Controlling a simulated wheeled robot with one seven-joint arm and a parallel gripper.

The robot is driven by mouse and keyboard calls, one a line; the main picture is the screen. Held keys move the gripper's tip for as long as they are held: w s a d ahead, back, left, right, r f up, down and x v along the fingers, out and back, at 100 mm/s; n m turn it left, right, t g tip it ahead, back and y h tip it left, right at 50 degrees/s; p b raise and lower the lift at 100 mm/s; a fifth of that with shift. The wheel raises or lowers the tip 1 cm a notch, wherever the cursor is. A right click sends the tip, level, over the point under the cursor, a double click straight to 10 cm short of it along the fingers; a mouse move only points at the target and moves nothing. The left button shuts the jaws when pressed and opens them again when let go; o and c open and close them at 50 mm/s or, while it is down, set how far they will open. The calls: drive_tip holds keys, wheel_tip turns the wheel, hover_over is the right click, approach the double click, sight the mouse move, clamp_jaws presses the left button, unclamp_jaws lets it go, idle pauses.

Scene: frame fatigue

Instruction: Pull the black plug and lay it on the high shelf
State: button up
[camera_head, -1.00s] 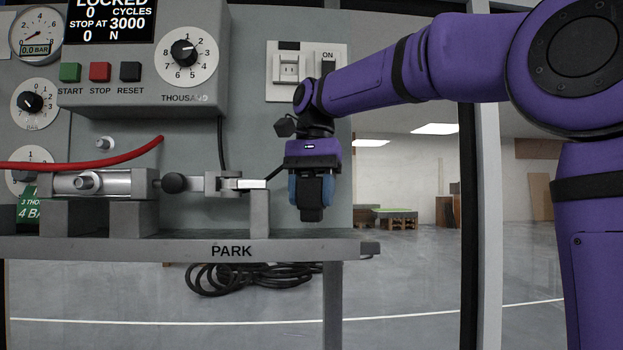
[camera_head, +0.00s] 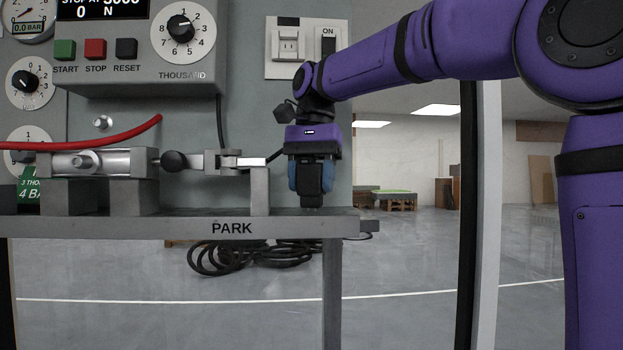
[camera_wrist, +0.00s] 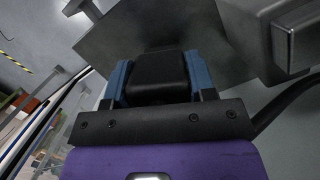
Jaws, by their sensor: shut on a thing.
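The black plug (camera_head: 311,186) hangs upright between the blue fingertips of my gripper (camera_head: 310,178), which is shut on it and points down. In the wrist view the black plug (camera_wrist: 158,76) fills the space between the blue fingers (camera_wrist: 157,82). The plug is over the right end of the grey shelf marked PARK (camera_head: 180,227), right of a grey upright post. Its lower end is close to the shelf's top; I cannot tell if they touch. The wall socket plate (camera_head: 289,46), with a switch marked ON, is above and has no plug in it.
A clamp and rod assembly (camera_head: 110,163) stands on the shelf to the left, with a red hose (camera_head: 80,139) above it. A control box (camera_head: 135,60) overhangs at upper left. Coiled black cable (camera_head: 250,257) hangs beneath the shelf. Open floor lies to the right.

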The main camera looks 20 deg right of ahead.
drive_tip(key=shift+f, duration=0.6)
drive_tip(key=o, duration=1.1)
